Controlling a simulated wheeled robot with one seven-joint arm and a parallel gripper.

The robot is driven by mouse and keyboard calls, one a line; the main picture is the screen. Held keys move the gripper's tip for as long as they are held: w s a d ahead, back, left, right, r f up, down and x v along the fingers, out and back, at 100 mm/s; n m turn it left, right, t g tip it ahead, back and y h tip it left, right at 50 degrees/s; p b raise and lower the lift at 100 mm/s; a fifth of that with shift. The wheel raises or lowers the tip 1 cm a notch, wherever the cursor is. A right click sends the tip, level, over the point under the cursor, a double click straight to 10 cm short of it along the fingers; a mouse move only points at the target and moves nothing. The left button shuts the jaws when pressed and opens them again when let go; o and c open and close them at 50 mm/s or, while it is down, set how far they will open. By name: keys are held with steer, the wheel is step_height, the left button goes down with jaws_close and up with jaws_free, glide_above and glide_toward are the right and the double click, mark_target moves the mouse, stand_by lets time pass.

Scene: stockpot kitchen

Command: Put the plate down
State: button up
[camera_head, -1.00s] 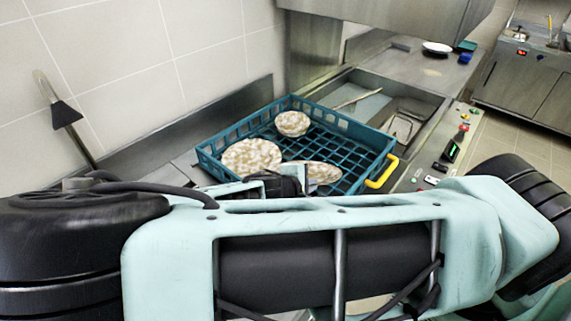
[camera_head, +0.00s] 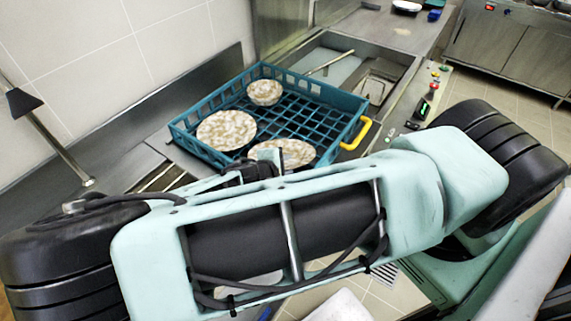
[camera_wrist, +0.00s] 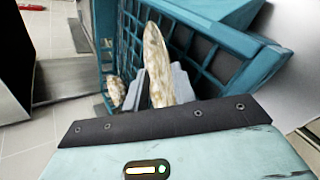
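Three dirty, brown-and-white-smeared dishes show at the blue rack (camera_head: 183,143) in the head view. The nearest plate (camera_head: 290,152) is at the rack's near side, beside my gripper (camera_head: 266,165), which is mostly hidden behind my arm. In the wrist view, this plate (camera_wrist: 156,62) is seen nearly edge-on between the two grey fingers of my gripper (camera_wrist: 158,88), which appear shut on it. A second plate (camera_head: 226,130) is at the rack's left part, and a smaller bowl-like dish (camera_head: 264,92) is at its far side. Whether the held plate touches the rack is unclear.
The rack has a yellow handle (camera_head: 357,134) at its right. A steel sink (camera_head: 372,82) lies beyond it, and a control panel (camera_head: 425,100) stands to its right. A lamp-like fixture (camera_head: 22,102) rises at the left by the tiled wall.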

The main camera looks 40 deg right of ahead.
steer(key=s+a+r+m+g+y+p, duration=0.2)
steer(key=s+a+r+g+y+p, duration=0.35)
steer(key=s+a+r, duration=0.8)
steer(key=s+a+r+y, duration=0.1)
steer(key=s+r+y, duration=0.1)
steer(key=r, duration=0.7)
steer(key=s+a+r+t+y, duration=0.1)
steer(key=s+a+r+y, duration=0.1)
steer(key=r, duration=0.8)
steer(key=shift+s+y+p, duration=0.15)
steer(key=shift+y+p, duration=0.15)
steer(key=shift+y, duration=0.25)
steer(key=shift+f, duration=0.1)
